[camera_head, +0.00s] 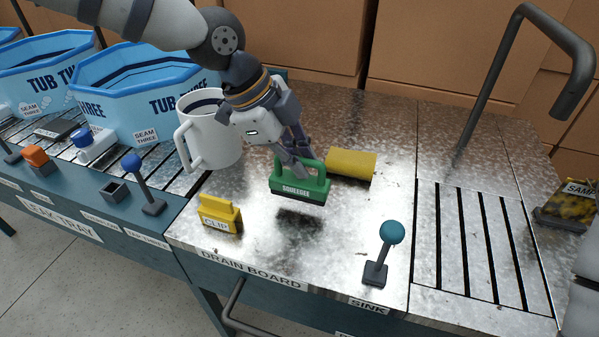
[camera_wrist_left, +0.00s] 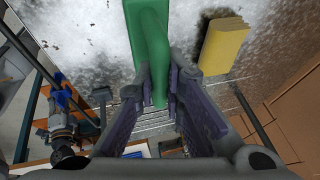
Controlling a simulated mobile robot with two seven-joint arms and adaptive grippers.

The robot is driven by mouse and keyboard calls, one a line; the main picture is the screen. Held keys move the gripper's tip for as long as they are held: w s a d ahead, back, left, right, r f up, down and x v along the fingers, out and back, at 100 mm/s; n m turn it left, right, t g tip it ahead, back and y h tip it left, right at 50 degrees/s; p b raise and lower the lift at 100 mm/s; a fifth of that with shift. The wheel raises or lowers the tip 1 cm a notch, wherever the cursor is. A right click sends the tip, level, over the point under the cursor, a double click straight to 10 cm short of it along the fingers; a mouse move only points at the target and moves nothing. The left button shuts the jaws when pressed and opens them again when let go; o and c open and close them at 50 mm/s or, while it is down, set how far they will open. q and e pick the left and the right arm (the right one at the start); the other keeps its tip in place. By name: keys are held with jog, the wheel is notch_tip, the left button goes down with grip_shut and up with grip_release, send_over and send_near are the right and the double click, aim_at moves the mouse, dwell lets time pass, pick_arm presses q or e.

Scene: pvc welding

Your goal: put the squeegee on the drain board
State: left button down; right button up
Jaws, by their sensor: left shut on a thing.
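The green squeegee (camera_head: 300,187) hangs over the metal drain board (camera_head: 235,240), with a dark shadow on the board below it, so it looks a little above the surface. My left gripper (camera_head: 298,168) is shut on its handle from above. In the left wrist view the squeegee (camera_wrist_left: 150,45) runs between the two fingers of my left gripper (camera_wrist_left: 152,95). The drain board carries a "DRAIN BOARD" label on its front edge. My right gripper is not in view.
A yellow block (camera_head: 351,164) lies just behind the squeegee. A white mug (camera_head: 213,140) stands left, a yellow clip (camera_head: 220,213) front left, a teal-knobbed lever (camera_head: 391,233) front right. The slotted sink (camera_head: 480,240) and grey tap (camera_head: 490,70) are right. Board between clip and lever is clear.

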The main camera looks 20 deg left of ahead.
pick_arm(q)
jog(key=shift+f, duration=1.7)
jog(key=c, duration=1.7)
grip_release()
jog(key=shift+r, duration=0.35)
jog(key=v, duration=1.1)
jog(key=shift+s+a+r, duration=0.15)
jog(key=shift+r, duration=0.15)
